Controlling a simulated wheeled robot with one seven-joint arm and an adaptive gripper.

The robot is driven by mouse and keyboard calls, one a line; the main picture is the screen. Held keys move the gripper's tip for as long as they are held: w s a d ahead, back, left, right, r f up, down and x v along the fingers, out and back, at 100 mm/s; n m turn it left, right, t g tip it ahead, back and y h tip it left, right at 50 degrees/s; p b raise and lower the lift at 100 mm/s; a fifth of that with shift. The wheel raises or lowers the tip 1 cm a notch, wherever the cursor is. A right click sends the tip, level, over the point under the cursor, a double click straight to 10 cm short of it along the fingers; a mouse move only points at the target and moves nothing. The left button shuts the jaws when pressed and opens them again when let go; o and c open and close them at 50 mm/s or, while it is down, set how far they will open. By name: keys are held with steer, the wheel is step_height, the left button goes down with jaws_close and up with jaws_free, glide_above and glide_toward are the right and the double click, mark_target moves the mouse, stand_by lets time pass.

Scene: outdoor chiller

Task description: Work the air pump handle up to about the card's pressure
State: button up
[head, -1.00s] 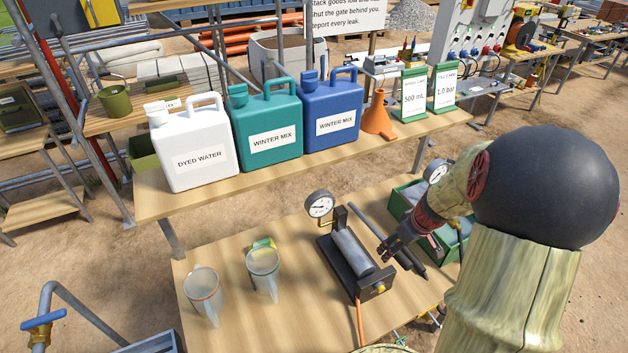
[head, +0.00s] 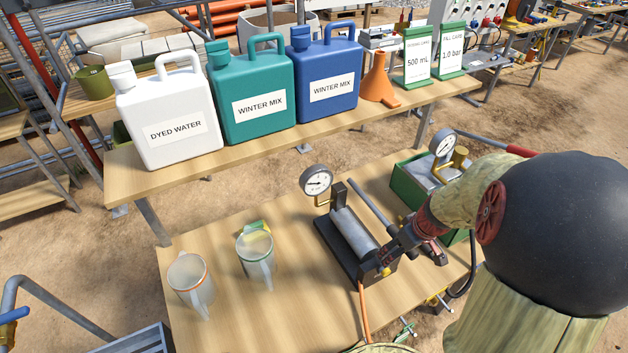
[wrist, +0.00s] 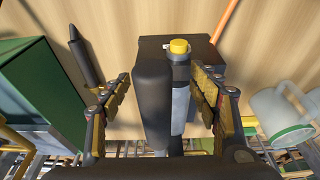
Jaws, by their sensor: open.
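The air pump is a black base with a grey cylinder (head: 354,232), on the near table. Its gauge (head: 316,180) stands at the far end; the needle is too small to read. The handle (head: 369,202) is a dark rod beside the cylinder, its near end hidden by my gripper in the head view. My gripper (head: 412,256) is open over the pump's near end. In the wrist view the thick black grip of the handle (wrist: 153,90) lies between the open fingers (wrist: 156,84), apparently ungripped. A green-edged card (head: 449,55) reads 1.0 bar.
A green box (head: 408,193) with a second gauge (head: 443,142) stands right of the pump. Two clear mugs (head: 190,283) (head: 256,262) stand left. An orange hose (head: 364,312) leaves the pump's near end. Jugs (head: 170,115), an orange funnel (head: 377,82) and another card (head: 417,60) line the back table.

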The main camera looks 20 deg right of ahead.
steer(key=p+v, duration=0.3)
steer(key=v, duration=0.3)
steer(key=shift+r, duration=0.2)
steer(key=v, duration=0.8)
steer(key=shift+s, duration=0.4)
steer(key=shift+r, duration=0.1)
steer(key=shift+r, duration=0.1)
